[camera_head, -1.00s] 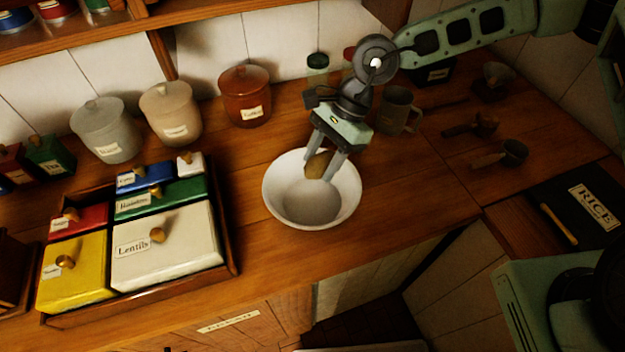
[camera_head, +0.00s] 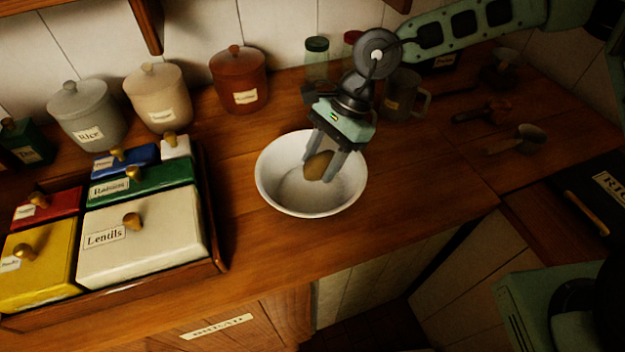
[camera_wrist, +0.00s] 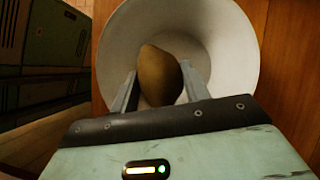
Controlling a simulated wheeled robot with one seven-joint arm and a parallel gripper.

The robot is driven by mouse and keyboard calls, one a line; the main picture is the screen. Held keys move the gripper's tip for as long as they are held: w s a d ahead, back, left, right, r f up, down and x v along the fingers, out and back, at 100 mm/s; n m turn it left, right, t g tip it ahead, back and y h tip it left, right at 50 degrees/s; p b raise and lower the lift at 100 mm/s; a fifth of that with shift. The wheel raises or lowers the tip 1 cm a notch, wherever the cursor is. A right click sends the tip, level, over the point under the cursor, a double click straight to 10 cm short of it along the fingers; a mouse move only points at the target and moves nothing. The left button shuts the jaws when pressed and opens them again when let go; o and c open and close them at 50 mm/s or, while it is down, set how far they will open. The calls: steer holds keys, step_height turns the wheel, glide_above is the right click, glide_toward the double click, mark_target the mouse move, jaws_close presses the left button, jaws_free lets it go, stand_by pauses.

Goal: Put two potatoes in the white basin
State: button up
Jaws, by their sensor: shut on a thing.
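The white basin (camera_head: 274,192) stands upright on the wooden counter, and it also shows in the wrist view (camera_wrist: 222,50). My gripper (camera_head: 322,168) points down into the basin and is shut on a brown potato (camera_head: 318,165). In the wrist view the potato (camera_wrist: 159,75) sits between the two fingers, over the basin's inside. I cannot tell whether the potato touches the basin's floor. The visible part of the basin holds no other potato. No second potato shows in these views.
A tray of labelled boxes (camera_head: 222,262) stands left of the basin. Lidded jars (camera_head: 238,82) line the back wall. A mug (camera_head: 402,98) stands behind my gripper, with scoops (camera_head: 520,142) to its right. The counter front beside the basin is clear.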

steer(key=o, duration=1.1)
steer(key=v, duration=1.7)
steer(key=shift+r+b, duration=0.15)
steer(key=shift+b, duration=0.15)
steer(key=shift+w, duration=0.15)
